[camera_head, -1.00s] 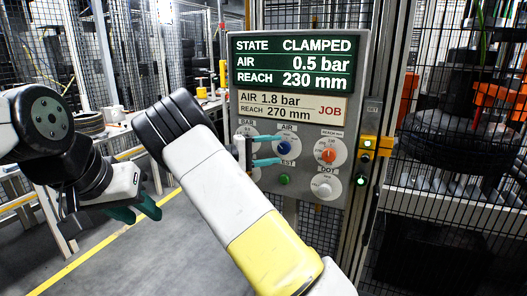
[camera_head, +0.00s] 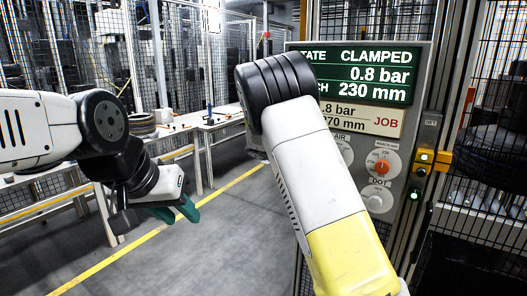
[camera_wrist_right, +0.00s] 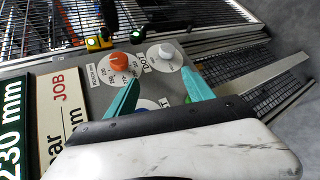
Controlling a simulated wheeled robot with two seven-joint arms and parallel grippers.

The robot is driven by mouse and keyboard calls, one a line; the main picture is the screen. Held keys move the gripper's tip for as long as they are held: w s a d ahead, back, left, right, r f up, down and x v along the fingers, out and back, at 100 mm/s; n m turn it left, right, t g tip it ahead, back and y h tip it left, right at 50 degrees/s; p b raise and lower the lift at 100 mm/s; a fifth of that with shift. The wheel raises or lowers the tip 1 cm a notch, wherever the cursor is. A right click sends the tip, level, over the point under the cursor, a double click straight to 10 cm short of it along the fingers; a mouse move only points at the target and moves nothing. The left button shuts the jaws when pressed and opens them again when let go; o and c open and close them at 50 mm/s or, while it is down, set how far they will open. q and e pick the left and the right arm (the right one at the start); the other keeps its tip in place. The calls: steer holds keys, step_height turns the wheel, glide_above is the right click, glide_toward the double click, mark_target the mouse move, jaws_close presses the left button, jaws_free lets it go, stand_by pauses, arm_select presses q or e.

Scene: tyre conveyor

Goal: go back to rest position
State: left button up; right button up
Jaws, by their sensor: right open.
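The control panel (camera_head: 408,200) stands right of centre in the head view, partly covered by my right arm. Its green screen (camera_head: 385,75) reads CLAMPED, 0.8 bar and 230 mm. The job card (camera_head: 390,122) below shows 270 mm. An orange knob (camera_head: 382,166) and a white knob (camera_head: 375,202) show on the panel. My left gripper (camera_head: 184,219) hangs open and empty over the floor at the left. My right gripper (camera_wrist_right: 160,78) is open and empty in the right wrist view, in front of the panel knobs; the arm hides it in the head view.
White work tables (camera_head: 215,123) with a stack of rings (camera_head: 140,124) stand behind my left arm. Mesh fencing and a dark tyre (camera_head: 490,150) lie at the right. The grey floor (camera_head: 215,255) between is clear.

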steer(key=s+y, duration=0.8)
steer(key=s, duration=0.3)
steer(key=s+a+r+t+y, duration=0.3)
steer(key=s+a, duration=0.1)
steer(key=s, duration=0.4)
steer(key=s+a+r+m+t+y, duration=0.1)
steer(key=s+a+r+y, duration=0.3)
steer(key=s, duration=0.5)
steer(key=shift+a+t, duration=0.6)
steer(key=shift+t, duration=0.3)
stand_by(0.7)
